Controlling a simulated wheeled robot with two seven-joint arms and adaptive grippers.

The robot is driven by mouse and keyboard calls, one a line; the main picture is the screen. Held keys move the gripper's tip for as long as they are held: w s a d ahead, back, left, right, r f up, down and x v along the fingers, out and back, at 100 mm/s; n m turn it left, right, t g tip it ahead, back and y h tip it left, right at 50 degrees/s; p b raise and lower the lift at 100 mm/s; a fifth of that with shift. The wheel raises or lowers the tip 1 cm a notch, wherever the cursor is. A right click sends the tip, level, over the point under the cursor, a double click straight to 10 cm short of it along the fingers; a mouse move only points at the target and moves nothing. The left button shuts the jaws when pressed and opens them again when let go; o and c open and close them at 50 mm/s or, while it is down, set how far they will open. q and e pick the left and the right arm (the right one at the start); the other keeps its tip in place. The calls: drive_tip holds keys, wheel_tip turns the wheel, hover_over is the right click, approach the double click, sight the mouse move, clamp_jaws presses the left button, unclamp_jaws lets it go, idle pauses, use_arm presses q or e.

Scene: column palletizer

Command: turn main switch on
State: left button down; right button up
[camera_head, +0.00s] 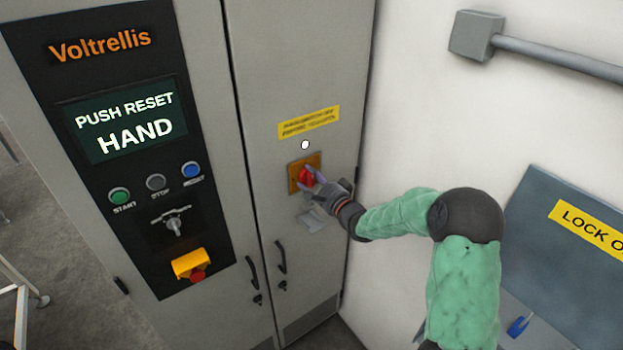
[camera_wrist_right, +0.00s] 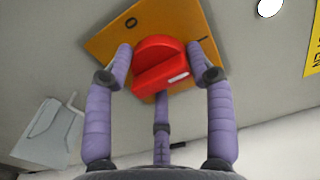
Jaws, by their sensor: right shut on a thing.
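The main switch is a red rotary knob (camera_head: 306,176) on a yellow-orange plate (camera_head: 293,184) on the cabinet's right door. In the right wrist view the red knob (camera_wrist_right: 160,66) sits on its plate (camera_wrist_right: 105,45), which carries an "O" mark and an "I" mark. The white mark on the knob's grip bar points to the right, below the "I". My right gripper (camera_head: 314,182) is shut on the knob; its purple fingers (camera_wrist_right: 162,80) lie on both sides of it, with a third finger below. My left gripper is not in view.
A white indicator (camera_head: 305,145) and a yellow label (camera_head: 309,122) are above the switch. The control panel (camera_head: 125,125) reads "PUSH RESET HAND". A grey lockout board (camera_head: 560,240) is on the right wall.

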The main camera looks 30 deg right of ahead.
drive_tip(key=shift+f, duration=0.1)
drive_tip(key=o, duration=1.2)
drive_tip(key=s, duration=1.2)
drive_tip(key=shift+d, duration=0.45)
